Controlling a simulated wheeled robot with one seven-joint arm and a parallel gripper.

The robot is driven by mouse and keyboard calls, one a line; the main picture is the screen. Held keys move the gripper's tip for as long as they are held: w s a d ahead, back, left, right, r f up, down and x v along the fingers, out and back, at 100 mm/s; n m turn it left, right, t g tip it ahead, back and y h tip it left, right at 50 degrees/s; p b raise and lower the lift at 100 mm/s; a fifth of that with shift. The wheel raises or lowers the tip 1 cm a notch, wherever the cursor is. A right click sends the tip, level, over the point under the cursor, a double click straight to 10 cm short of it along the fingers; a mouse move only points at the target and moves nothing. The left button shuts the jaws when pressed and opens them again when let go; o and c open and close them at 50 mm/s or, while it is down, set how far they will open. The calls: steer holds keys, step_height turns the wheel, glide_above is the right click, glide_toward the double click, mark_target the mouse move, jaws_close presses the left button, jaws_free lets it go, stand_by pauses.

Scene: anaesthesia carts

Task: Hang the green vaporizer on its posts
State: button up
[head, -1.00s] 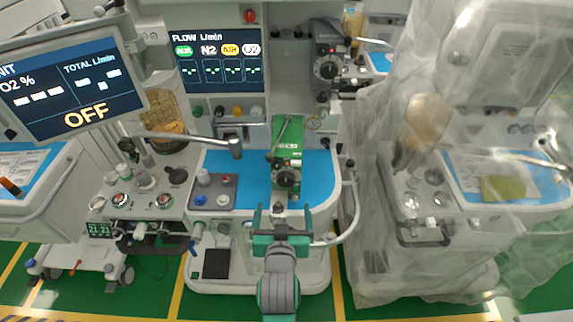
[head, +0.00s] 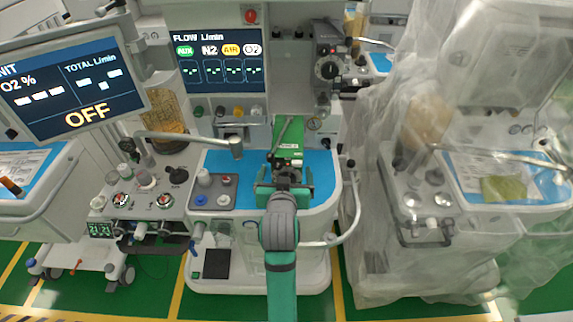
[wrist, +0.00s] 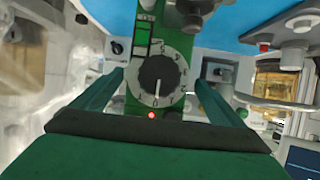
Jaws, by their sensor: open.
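The green vaporizer (head: 289,138) stands upright on the blue worktop (head: 318,170) of the middle cart. In the wrist view its round numbered dial (wrist: 159,79) faces my camera, with a small red light just below it. My gripper (head: 285,186) is at the front of the vaporizer and hides its lower part in the head view. In the wrist view the fingers of my gripper (wrist: 160,95) are open, one on each side of the dial. I cannot tell whether they touch the body. The posts cannot be made out clearly.
A dark grey vaporizer (head: 327,68) hangs at the back right of the middle cart. A small tray with knobs (head: 213,193) lies left of the green vaporizer, below a jointed metal arm (head: 185,137). A plastic-draped cart (head: 440,190) stands to the right.

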steer(key=x, duration=0.4)
steer(key=shift+d+f, duration=0.25)
steer(key=shift+f, duration=0.1)
steer(key=shift+w+a+f, duration=0.1)
steer(key=shift+w+f, duration=0.05)
steer(key=shift+w, duration=0.2)
steer(key=c, duration=0.4)
steer(key=shift+s, duration=0.1)
steer(key=c, duration=1.6)
steer(key=shift+c, duration=0.8)
steer(key=shift+r, duration=0.3)
